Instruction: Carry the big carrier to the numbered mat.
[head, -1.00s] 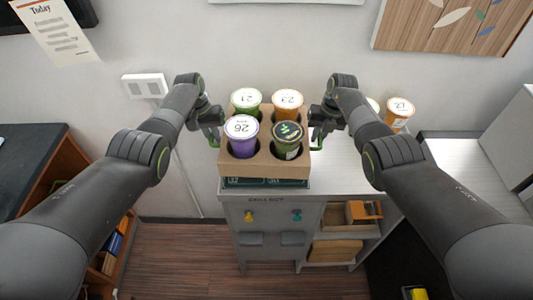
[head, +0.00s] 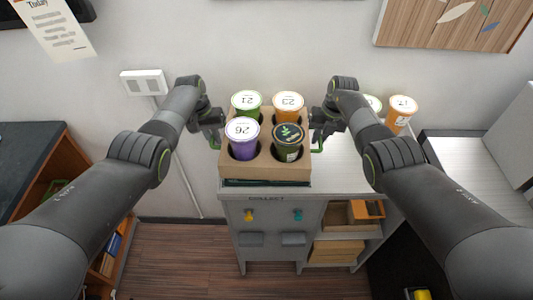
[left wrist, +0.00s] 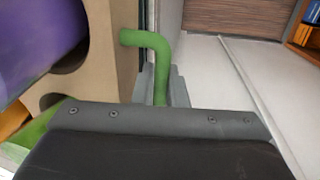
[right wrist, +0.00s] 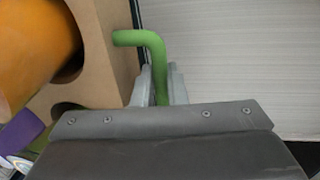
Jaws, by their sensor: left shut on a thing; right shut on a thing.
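The big carrier (head: 265,170) is a brown cardboard box holding several lidded cups, among them a purple cup (head: 243,147) and an orange cup (head: 289,104). It is over the dark mat (head: 262,183) on the grey cabinet; only a thin front strip of the mat shows, and its numbers are hidden. I cannot tell whether the carrier touches the mat. My left gripper (head: 213,141) is shut on the carrier's green left handle (left wrist: 152,45). My right gripper (head: 319,141) is shut on the green right handle (right wrist: 147,42). The carrier looks level.
The white cabinet top (head: 340,170) is bare right of the carrier. An orange cup (head: 400,114) and another cup, partly hidden by my right arm, stand at the back right. A wall is behind. The cabinet's front edge lies just before the carrier.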

